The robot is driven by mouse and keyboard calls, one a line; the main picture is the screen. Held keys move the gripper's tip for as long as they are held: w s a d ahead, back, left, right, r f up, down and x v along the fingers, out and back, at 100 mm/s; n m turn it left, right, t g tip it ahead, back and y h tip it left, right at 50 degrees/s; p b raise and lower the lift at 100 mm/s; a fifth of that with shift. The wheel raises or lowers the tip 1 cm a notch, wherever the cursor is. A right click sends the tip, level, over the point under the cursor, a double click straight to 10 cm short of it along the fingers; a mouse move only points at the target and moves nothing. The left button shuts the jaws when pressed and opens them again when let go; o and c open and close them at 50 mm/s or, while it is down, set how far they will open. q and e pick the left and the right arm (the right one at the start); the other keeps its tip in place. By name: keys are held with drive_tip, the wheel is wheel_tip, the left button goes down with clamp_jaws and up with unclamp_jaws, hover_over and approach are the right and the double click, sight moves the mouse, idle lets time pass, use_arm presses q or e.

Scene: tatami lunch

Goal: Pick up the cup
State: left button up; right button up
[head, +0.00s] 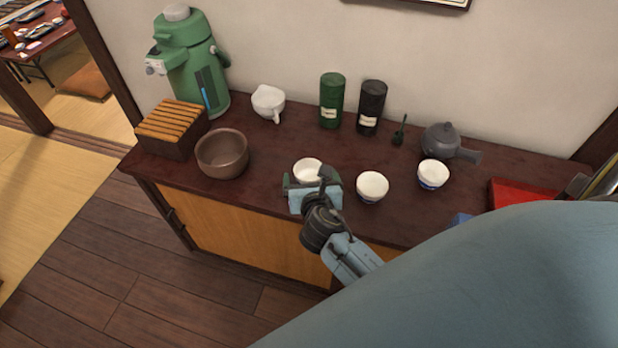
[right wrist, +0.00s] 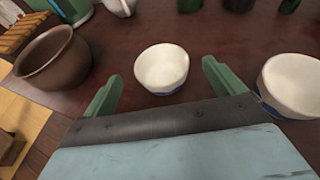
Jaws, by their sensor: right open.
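Three small white cups with blue near the base stand upright in a row on the dark red-brown cabinet top. The left cup (head: 307,171) is partly hidden by my right gripper in the head view. My right gripper (head: 313,186) is open and empty, with its green fingers pointing toward this cup. In the right wrist view the same cup (right wrist: 162,69) stands just beyond and between the two fingertips (right wrist: 162,80), apart from both. The middle cup (head: 372,186) is right of the gripper and also shows in the right wrist view (right wrist: 293,84). The right cup (head: 433,174) stands farther right. My left gripper is not in view.
A brown bowl (head: 222,154) stands left of the cups. Behind are a white pitcher (head: 268,102), a green canister (head: 332,101), a black canister (head: 371,107) and a dark teapot (head: 441,139). A red tray (head: 520,197) lies at the right. A green air pot (head: 190,62) stands back left.

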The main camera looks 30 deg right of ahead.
sight(308, 163)
drive_tip(key=b+x, duration=0.1)
drive_tip(key=x, duration=0.3)
drive_tip(key=shift+w+d+f+b, duration=0.15)
drive_tip(key=shift+w+f+b, duration=0.1)
drive_tip(key=shift+b, duration=0.05)
drive_tip(key=shift+w+d, duration=0.1)
drive_tip(key=shift+w, duration=0.05)
drive_tip(key=c, duration=1)
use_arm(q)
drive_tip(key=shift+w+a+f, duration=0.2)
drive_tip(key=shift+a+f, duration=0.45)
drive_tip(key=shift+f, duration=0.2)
use_arm(e)
drive_tip(key=shift+c, duration=0.5)
